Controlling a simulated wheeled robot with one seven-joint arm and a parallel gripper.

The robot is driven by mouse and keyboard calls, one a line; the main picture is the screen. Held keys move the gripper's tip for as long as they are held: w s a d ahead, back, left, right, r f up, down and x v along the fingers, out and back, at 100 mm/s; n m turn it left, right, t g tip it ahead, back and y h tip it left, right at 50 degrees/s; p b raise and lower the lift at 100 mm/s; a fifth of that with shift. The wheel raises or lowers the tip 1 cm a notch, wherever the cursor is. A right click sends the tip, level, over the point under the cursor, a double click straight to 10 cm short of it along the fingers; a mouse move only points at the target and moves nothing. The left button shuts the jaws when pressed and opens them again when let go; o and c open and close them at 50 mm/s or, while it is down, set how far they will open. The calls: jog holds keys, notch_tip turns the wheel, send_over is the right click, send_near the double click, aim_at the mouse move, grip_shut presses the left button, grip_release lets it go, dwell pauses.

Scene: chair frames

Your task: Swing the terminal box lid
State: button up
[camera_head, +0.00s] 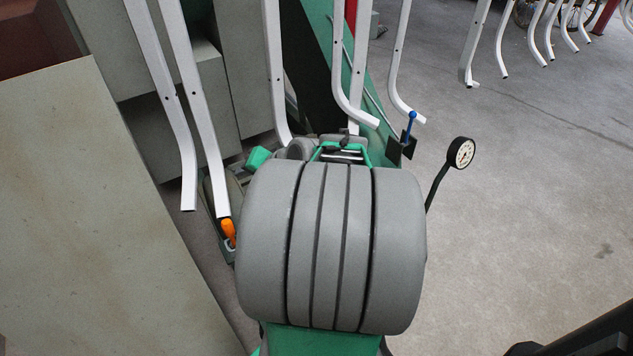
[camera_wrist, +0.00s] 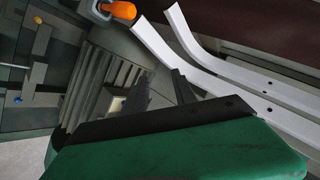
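My gripper (camera_wrist: 161,76) shows in the wrist view as two dark fingers on a black bar, apart with nothing seen held between them. Just beyond the fingers is a grey finned housing (camera_wrist: 97,85), with a small pale patch (camera_wrist: 116,104) near the left finger. I cannot tell which part is the terminal box or its lid, or whether the fingers touch anything. In the head view, a large grey ribbed part, likely my own arm, hides the gripper and most of the machinery; grey and green machine parts (camera_head: 298,148) show just above it.
White chair frames (camera_head: 195,110) hang at the left and centre, near the arm. An orange handle (camera_head: 228,232) is at the left; a blue-tipped lever (camera_head: 411,122) and round gauge (camera_head: 461,153) are at the right. A pale panel (camera_head: 90,220) fills the left.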

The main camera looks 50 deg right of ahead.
jog(key=s+d+f+m+t+h+b, duration=0.1)
jog(key=s+d+m+t+h+b, duration=0.15)
jog(key=d+m, duration=0.4)
jog(key=s+d+f+m+t+h+b, duration=0.2)
jog(key=s+d+m+h+b, duration=0.15)
jog(key=d, duration=0.65)
jog(key=b+x, duration=0.2)
jog(key=x, duration=0.4)
jog(key=shift+w+f+y, duration=0.2)
jog(key=shift+w+y, duration=0.2)
jog(key=shift+r, duration=0.1)
jog(key=shift+c, duration=0.4)
grip_shut()
